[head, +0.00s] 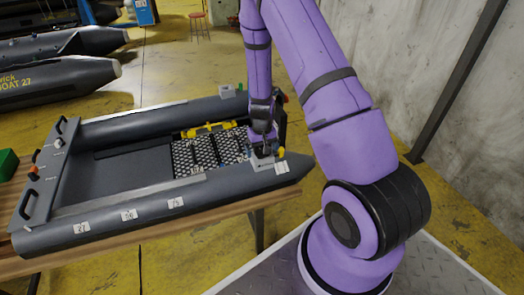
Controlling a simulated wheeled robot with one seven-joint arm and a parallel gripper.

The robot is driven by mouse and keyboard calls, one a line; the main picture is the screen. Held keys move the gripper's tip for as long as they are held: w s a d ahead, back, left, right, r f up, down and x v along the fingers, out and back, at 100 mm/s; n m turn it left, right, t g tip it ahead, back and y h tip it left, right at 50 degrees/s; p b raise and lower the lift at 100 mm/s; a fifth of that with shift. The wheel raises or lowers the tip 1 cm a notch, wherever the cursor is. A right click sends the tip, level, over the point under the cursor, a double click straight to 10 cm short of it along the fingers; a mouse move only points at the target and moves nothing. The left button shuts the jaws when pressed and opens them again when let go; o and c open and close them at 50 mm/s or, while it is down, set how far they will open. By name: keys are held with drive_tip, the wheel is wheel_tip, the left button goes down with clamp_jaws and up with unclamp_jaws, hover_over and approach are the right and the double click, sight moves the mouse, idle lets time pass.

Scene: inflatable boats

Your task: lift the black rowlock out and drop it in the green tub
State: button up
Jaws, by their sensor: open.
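My gripper (263,146) points down at the near right tube of the grey inflatable boat (110,222), just above a light grey mount block (264,163). Its jaws are open, but the fingertips are small and dark here. The black rowlock cannot be told apart from the dark fingers at the mount; whether it stands between them is unclear. A green box-like thing (8,162), likely the green tub, is cut off by the left edge, beyond the boat's left end. Its inside is not visible.
The boat lies on a wooden table (225,212). A yellow item (208,129) lies by the black patterned floor panels (195,155). Small fittings (58,142) stand on the left end board. Other grey boats (55,85) and a red stool (198,18) are behind.

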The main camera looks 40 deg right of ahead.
drive_tip(key=shift+c, duration=0.5)
drive_tip(key=c, duration=1)
drive_tip(key=shift+o, duration=0.2)
drive_tip(key=shift+r, duration=0.1)
wheel_tip(320, 180, up, 17)
idle(0.5)
